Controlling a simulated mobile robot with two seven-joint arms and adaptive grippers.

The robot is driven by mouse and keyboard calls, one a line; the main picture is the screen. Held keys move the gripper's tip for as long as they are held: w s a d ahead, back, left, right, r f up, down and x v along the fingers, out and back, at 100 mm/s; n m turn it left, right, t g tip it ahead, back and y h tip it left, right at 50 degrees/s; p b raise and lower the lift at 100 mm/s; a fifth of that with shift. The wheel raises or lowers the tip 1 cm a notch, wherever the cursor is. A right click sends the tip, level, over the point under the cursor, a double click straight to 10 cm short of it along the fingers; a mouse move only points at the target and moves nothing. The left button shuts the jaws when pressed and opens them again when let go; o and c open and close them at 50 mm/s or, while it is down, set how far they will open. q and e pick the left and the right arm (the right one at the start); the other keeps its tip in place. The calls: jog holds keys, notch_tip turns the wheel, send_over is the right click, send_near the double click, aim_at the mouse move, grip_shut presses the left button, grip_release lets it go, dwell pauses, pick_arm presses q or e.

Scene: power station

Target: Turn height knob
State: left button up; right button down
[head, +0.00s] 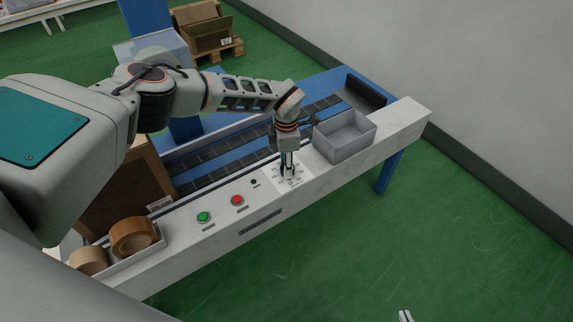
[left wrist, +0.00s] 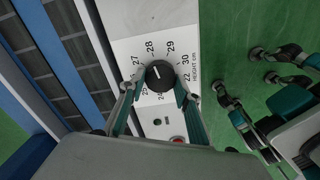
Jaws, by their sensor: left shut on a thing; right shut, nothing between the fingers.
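The height knob (left wrist: 160,75) is a round black dial on a white panel in the left wrist view. Numbers from the twenties to 30 ring it, with "HEIGHT CM" printed beside them. A small pale mark shows on the knob, towards its upper left; its exact reading is unclear. My left gripper (left wrist: 158,90) has one finger on each side of the knob and is shut on it. In the head view, my left gripper (head: 287,170) points down onto the white dial plate (head: 293,184) and mostly hides the knob. A tip of my right gripper (head: 405,316) shows at the bottom edge, away from the panel.
A red button (head: 237,200) and a green button (head: 203,217) sit left of the dial. A grey bin (head: 345,143) stands close on its right. Tape rolls (head: 133,236) lie at the near left end. The blue conveyor (head: 225,155) runs behind; open green floor lies in front.

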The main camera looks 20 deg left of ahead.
pick_arm(q)
jog(key=shift+s+f, duration=0.15)
jog(key=shift+f, duration=0.05)
dwell(0.3)
jog(key=o, duration=1.1)
jog(key=shift+r, duration=0.15)
jog(key=shift+r, duration=0.25)
notch_tip(320, 180, up, 11)
jog(key=shift+r, duration=0.2)
